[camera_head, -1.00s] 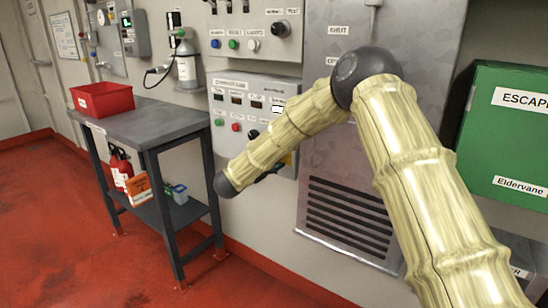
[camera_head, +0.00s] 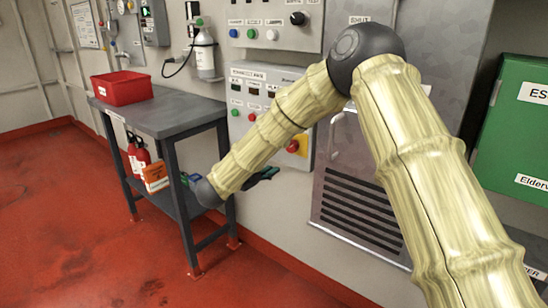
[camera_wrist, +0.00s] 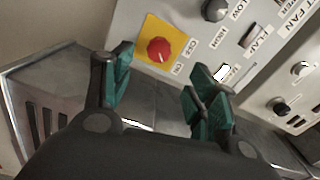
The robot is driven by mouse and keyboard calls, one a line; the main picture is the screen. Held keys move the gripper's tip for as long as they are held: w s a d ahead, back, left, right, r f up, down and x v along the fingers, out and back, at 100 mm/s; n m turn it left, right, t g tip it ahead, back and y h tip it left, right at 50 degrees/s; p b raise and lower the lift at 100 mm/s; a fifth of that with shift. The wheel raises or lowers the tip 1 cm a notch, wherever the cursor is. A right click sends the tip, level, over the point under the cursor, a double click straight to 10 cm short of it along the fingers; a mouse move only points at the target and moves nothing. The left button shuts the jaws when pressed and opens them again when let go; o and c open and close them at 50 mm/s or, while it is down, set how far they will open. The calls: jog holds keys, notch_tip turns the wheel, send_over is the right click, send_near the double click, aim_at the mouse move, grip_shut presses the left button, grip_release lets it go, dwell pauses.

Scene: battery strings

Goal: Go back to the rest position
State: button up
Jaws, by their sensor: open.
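My arm reaches across the head view, bent at a dark elbow joint, with its far end low beside the table. My gripper (camera_wrist: 165,95) shows in the wrist view with its two teal-padded fingers spread apart and nothing between them. In the head view a small part of my gripper (camera_head: 265,174) sticks out past the forearm, in front of the wall below the control panel (camera_head: 262,100). Past the fingers, the wrist view shows a red rotary knob (camera_wrist: 160,50) on a yellow plate, apart from the gripper.
A grey table (camera_head: 165,118) with a red bin (camera_head: 122,87) stands at the left. Red extinguishers (camera_head: 138,156) and an orange box (camera_head: 155,177) are on its lower shelf. A steel cabinet with a vent (camera_head: 360,208) and a green box (camera_head: 515,140) are at the right. Open red floor lies at left.

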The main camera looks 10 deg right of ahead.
jog(key=shift+s+a, duration=0.1)
notch_tip(320, 180, down, 15)
jog(key=s+n+t+y, duration=0.2)
jog(key=s+n+y, duration=0.1)
jog(key=n+y, duration=0.3)
jog(key=s+d+f+n+g+y, duration=0.1)
jog(key=s+f+n+g+y, duration=0.2)
jog(key=s+f+n, duration=0.7)
jog(key=s+d+f+n+g+y, duration=0.15)
jog(key=s+f+n+y, duration=0.25)
jog(key=s+f, duration=1.2)
jog(key=s+d+f+n+g+y, duration=0.1)
jog(key=s+d+f+n+g, duration=0.2)
jog(key=s, duration=1)
jog(key=s+f+n+g, duration=0.3)
jog(key=s+f+g, duration=0.15)
jog(key=s, duration=0.85)
notch_tip(320, 180, up, 20)
jog(key=g+p, duration=0.1)
jog(key=p, duration=1.9)
jog(key=shift+s+d+r, duration=0.15)
jog(key=shift+s+r, duration=0.1)
jog(key=shift+s, duration=0.15)
